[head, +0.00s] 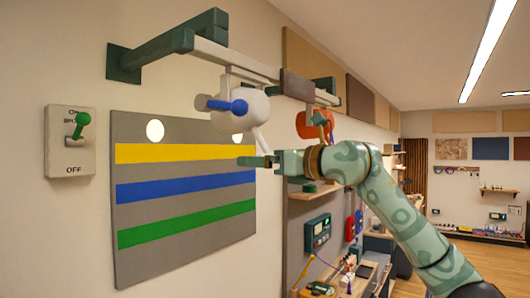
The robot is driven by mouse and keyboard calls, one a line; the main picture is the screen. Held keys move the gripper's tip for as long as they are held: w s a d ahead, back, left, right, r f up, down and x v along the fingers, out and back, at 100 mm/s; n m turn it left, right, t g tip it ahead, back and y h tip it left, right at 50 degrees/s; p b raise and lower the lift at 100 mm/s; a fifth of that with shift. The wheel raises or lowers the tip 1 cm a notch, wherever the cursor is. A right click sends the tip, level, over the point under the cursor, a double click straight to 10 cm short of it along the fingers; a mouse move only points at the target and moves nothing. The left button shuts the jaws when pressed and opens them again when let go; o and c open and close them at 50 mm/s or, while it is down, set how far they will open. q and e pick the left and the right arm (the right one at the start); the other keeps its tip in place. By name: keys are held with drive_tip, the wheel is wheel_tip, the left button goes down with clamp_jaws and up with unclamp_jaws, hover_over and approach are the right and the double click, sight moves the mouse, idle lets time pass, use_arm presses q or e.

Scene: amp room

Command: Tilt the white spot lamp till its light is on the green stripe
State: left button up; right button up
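The white spot lamp (251,108) hangs from a rail at upper middle in the head view, with a blue knob (239,107) on its side. The striped grey board (180,155) is on the wall behind. Its green stripe (185,223) is lowest, under the blue stripe (180,188) and the yellow stripe (175,153). Two pale round spots of light (155,130) lie above the yellow stripe. My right gripper (254,160) is just below the lamp. A thin white bar runs from the lamp to its fingers; I cannot tell whether they hold it. My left gripper is out of view.
A wall switch (70,142) with a green lever, raised toward ON, is at left. A teal bracket (165,45) carries the rail. An orange lamp (310,124) hangs right of the white one. A cluttered bench (345,280) stands below; open floor is at right.

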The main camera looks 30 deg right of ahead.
drive_tip(key=shift+w+a, duration=0.3)
drive_tip(key=shift+w, duration=0.15)
drive_tip(key=shift+s+d, duration=0.1)
drive_tip(key=shift+d, duration=0.05)
drive_tip(key=c, duration=1.4)
drive_tip(key=shift+s+d+r, duration=0.1)
drive_tip(key=shift+s+r, duration=0.15)
drive_tip(key=shift+r, duration=0.05)
drive_tip(key=shift+s+d+r+p, duration=0.15)
drive_tip(key=shift+s+d+r, duration=0.05)
drive_tip(key=shift+s+r, duration=0.3)
drive_tip(key=shift+s+d+r+p, duration=0.15)
drive_tip(key=shift+s+d+r, duration=0.05)
drive_tip(key=shift+s+r, duration=0.25)
drive_tip(key=shift+s+d+r+p, duration=0.2)
drive_tip(key=shift+s+r+p, duration=0.3)
drive_tip(key=shift+r, duration=0.2)
drive_tip(key=shift+s+d+r+p, duration=0.2)
drive_tip(key=shift+s+r+p, duration=0.25)
drive_tip(key=shift+r, duration=0.25)
drive_tip(key=shift+s+r, duration=0.1)
drive_tip(key=shift+s, duration=0.05)
